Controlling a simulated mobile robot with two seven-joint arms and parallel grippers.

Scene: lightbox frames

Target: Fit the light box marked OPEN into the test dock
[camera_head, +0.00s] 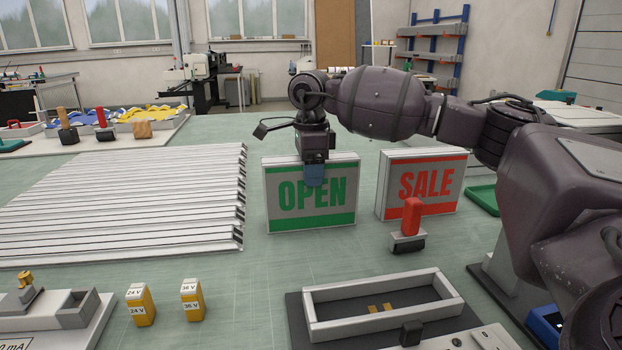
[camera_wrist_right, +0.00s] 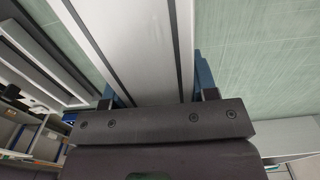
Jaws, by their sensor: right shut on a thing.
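The light box marked OPEN (camera_head: 311,196) stands upright on the green table, white with green bands and green letters. My right gripper (camera_head: 314,174) is at its top edge, shut on it, with a blue fingertip over the front face. In the right wrist view the top of the box (camera_wrist_right: 150,45) runs between the two blue fingers (camera_wrist_right: 160,82). The test dock (camera_head: 381,306) is a pale rectangular frame on a dark base at the front, empty but for two small brass contacts (camera_head: 380,308) on its floor. My left gripper is not in view.
A light box marked SALE (camera_head: 421,183) stands just right of OPEN. A red-handled stamp-like tool (camera_head: 410,228) stands between it and the dock. White rails (camera_head: 120,208) lie at left. Two yellow blocks (camera_head: 140,304) marked 24 V and 36 V (camera_head: 191,300) stand left of the dock.

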